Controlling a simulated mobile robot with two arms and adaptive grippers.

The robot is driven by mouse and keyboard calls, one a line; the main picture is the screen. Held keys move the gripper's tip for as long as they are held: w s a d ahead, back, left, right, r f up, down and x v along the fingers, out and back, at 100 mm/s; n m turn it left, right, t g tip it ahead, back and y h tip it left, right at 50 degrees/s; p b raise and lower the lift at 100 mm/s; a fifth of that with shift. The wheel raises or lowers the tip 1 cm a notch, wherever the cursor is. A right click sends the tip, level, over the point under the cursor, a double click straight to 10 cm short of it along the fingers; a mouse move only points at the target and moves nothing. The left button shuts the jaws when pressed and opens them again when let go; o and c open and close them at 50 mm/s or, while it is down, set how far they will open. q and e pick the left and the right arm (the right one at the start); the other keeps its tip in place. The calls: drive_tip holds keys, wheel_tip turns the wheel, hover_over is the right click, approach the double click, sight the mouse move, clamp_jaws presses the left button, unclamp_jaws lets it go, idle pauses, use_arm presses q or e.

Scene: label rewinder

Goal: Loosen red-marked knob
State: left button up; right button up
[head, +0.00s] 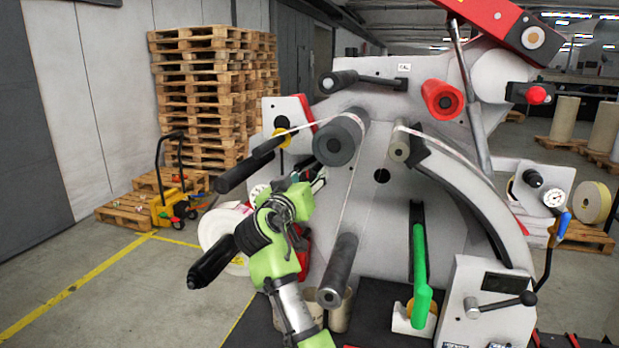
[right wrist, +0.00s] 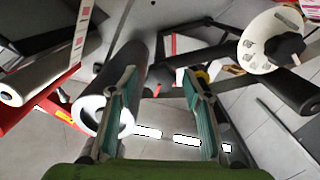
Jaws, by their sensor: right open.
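My right gripper (head: 318,182) is in front of the left side of the grey rewinder (head: 385,215), below the large dark roller. In the right wrist view its two green-padded fingers (right wrist: 157,74) are apart, with nothing held between them. A black knob (right wrist: 285,47) on a round white plate with dark marks is at the upper right of that view, apart from the fingers. A black knob (head: 282,125) sits on a red-edged plate at the machine's upper left. I cannot tell which knob carries the red mark. My left gripper is not in view.
A dark roller (head: 341,138) and a lower bar (head: 338,268) project near my right gripper. A black-gripped rod (head: 248,165) sticks out to the left. A green lever (head: 420,275) stands to the right. The floor at left is mostly free.

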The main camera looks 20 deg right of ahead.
drive_tip(key=shift+s+a, duration=0.1)
drive_tip(key=shift+a, duration=0.05)
drive_tip(key=shift+r, duration=0.1)
drive_tip(key=c, duration=1.1)
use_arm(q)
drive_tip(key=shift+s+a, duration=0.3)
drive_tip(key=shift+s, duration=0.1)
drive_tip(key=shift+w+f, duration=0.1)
use_arm(e)
drive_tip(key=shift+n, duration=0.3)
drive_tip(key=shift+n+b, duration=0.35)
drive_tip(key=shift+n, duration=0.55)
drive_tip(key=n, duration=0.4)
drive_tip(key=shift+n, duration=0.3)
drive_tip(key=n, duration=0.4)
use_arm(q)
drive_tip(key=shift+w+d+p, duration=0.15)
drive_tip(key=shift+p, duration=0.15)
use_arm(e)
drive_tip(key=shift+n, duration=2.4)
drive_tip(key=shift+r, duration=0.1)
